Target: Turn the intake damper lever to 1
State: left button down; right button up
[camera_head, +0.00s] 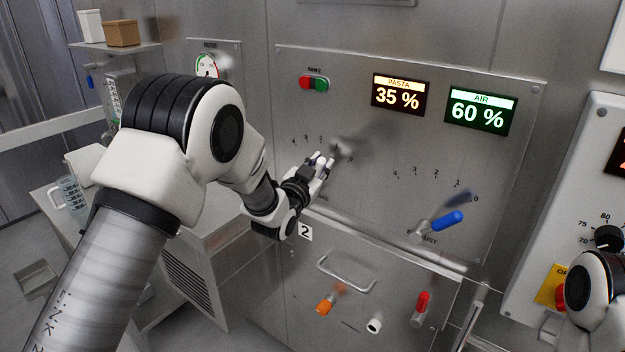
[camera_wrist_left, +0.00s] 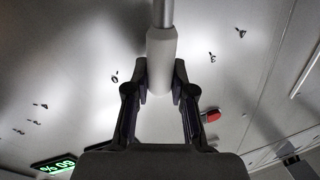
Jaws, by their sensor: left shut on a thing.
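The intake damper lever has a pale handle (camera_wrist_left: 162,58) on a metal rod, seen in the left wrist view. My left gripper (camera_head: 321,163) is shut on this handle, and in the head view its fingers cover most of the lever. The lever's number scale (camera_head: 320,139) curves above the gripper on the steel panel. I cannot tell exactly which number the lever points to. The left wrist view shows my left gripper (camera_wrist_left: 160,85) with a finger on each side of the handle.
A blue exhaust lever (camera_head: 447,223) sits to the right on the same panel (camera_head: 400,135). Displays read PASTA 35 % (camera_head: 397,95) and AIR 60 % (camera_head: 480,112). Below are a bar handle (camera_head: 347,273) and orange (camera_head: 325,304), white (camera_head: 374,325) and red (camera_head: 422,305) fittings.

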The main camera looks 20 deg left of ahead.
pick_arm(q)
jog(key=shift+d, duration=0.1)
jog(key=shift+f, duration=0.1)
jog(key=c, duration=1)
grip_release()
jog(key=shift+o, duration=0.2)
jog(key=shift+w+f, duration=0.15)
jog(key=shift+w, duration=0.1)
jog(key=s+a, duration=0.2)
jog(key=s, duration=0.9)
jog(key=shift+s+f, duration=0.4)
